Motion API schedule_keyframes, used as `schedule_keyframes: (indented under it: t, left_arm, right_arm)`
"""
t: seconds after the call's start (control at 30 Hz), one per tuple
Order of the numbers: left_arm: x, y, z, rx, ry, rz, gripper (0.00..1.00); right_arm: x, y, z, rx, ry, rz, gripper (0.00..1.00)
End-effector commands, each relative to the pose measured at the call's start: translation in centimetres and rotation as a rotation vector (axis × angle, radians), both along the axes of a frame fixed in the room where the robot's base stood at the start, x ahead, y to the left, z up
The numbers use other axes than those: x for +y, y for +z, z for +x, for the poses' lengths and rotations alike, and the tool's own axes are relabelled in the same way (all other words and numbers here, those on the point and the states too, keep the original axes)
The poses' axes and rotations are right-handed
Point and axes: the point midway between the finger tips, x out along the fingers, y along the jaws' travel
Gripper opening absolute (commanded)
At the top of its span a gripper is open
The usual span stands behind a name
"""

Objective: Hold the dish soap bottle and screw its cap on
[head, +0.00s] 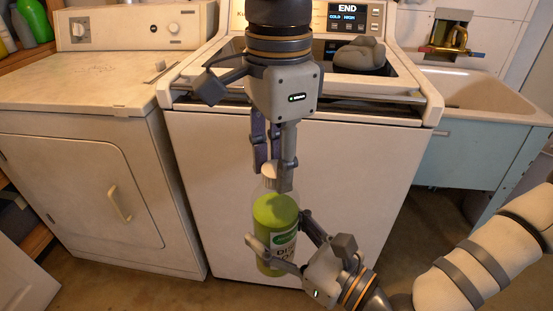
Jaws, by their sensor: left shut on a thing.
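The dish soap bottle (273,216) is green with a clear upper part and a label, and stands nearly upright in front of the washer. My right gripper (277,243) comes from the lower right, with its fingers closed around the bottle's lower body. The white cap (268,170) is at the top of the bottle. My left gripper (275,175) points down from above and is shut on the cap. Its fingers hide part of the cap and the neck, so I cannot tell how the cap sits on the thread.
A white washer (200,150) with a lit display stands behind the bottle. A dryer (75,170) is at the left, and a utility sink (490,92) with a brass faucet is at the right. A grey lumpy object (360,55) lies on the washer. Green bottles (37,20) stand at the upper left.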

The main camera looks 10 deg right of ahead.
Motion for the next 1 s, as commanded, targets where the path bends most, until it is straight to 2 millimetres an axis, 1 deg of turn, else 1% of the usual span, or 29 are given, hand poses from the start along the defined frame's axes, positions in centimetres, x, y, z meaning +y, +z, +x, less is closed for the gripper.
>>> schedule_keyframes:
  t: [0.07, 0.1, 0.17, 0.2, 0.47, 0.57, 0.67, 0.8, 0.9, 1.0]
  left_arm:
    - [0.1, 0.1, 0.1, -0.003, 0.002, 0.001, 0.0]
    - [0.1, 0.1, 0.1, -0.003, 0.003, 0.001, 0.36]
    - [0.1, 0.1, 0.1, -0.003, 0.003, 0.001, 0.5]
    - [0.1, 0.1, 0.1, -0.003, 0.003, 0.001, 0.53]
    - [0.0, 0.1, 0.0, -0.002, 0.004, 0.001, 0.53]
    - [0.0, 0.8, 0.1, -0.005, 0.006, -0.001, 0.53]
    - [0.0, 2.6, 0.1, -0.007, 0.006, -0.002, 0.53]
    - [-0.1, 6.0, 0.1, -0.008, 0.007, -0.003, 0.53]
    - [-0.1, 8.3, 0.0, -0.007, 0.007, -0.001, 0.53]
    - [-0.1, 10.1, 0.0, -0.006, 0.006, 0.0, 0.53]
  right_arm:
    - [0.0, 0.2, 0.0, -0.004, 0.0, 0.002, 0.0]
    - [0.0, 0.2, 0.0, -0.004, 0.0, 0.002, 0.0]
    - [0.0, 0.2, 0.0, -0.004, 0.0, 0.002, 0.0]
    - [0.0, 0.2, 0.0, -0.004, 0.0, 0.002, 0.0]
    - [0.0, 0.2, 0.0, -0.004, 0.0, 0.002, 0.0]
    - [0.0, 0.2, 0.0, -0.004, 0.0, 0.002, 0.0]
    - [0.0, 0.2, 0.0, -0.004, 0.0, 0.002, 0.0]
    - [0.0, 0.2, 0.0, -0.004, 0.0, 0.002, 0.0]
    - [0.0, 0.2, 0.0, -0.004, 0.0, 0.002, 0.0]
    - [0.0, 0.2, 0.0, -0.004, 0.0, 0.002, 0.0]
